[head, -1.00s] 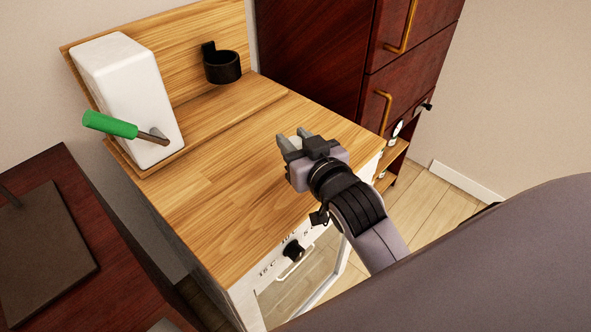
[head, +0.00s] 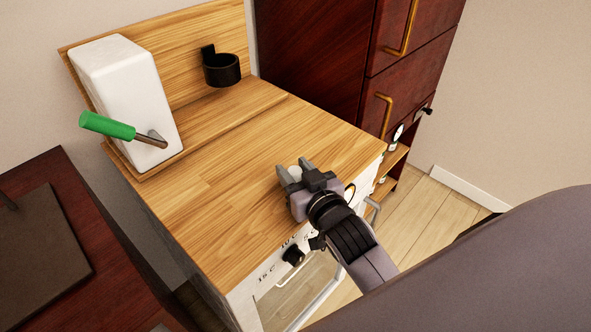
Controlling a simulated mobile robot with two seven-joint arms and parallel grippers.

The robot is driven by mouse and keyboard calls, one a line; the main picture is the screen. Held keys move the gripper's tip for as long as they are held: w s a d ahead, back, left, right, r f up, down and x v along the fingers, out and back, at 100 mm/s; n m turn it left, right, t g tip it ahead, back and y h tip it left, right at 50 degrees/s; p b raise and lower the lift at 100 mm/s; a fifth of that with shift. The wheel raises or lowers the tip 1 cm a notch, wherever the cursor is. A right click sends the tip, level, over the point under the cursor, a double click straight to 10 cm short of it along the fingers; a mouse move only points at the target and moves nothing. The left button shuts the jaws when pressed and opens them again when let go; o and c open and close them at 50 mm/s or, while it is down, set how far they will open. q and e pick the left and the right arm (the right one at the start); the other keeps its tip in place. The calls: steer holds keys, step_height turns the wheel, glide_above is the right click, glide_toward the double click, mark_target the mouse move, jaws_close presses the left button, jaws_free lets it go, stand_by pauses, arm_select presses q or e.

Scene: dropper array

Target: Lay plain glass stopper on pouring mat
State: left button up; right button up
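My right gripper (head: 294,174) is over the front right part of the wooden counter top. A small pale, rounded thing, which looks like the plain glass stopper (head: 295,172), shows between its two grey fingers. The fingers are shut on it, and most of it is hidden. A flat dark square (head: 42,245) lies on the dark red table at the left. It looks like a mat, but I cannot tell whether it is the pouring mat. My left gripper is not in view.
A white box (head: 125,95) with a green-handled lever (head: 107,125) stands at the counter's back left. A black ring holder (head: 222,69) is on the wooden backboard. A dark red cabinet (head: 310,55) stands behind. The middle of the counter (head: 225,180) is clear.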

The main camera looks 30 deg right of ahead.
steer(key=shift+o, duration=0.8)
steer(key=shift+r, duration=0.1)
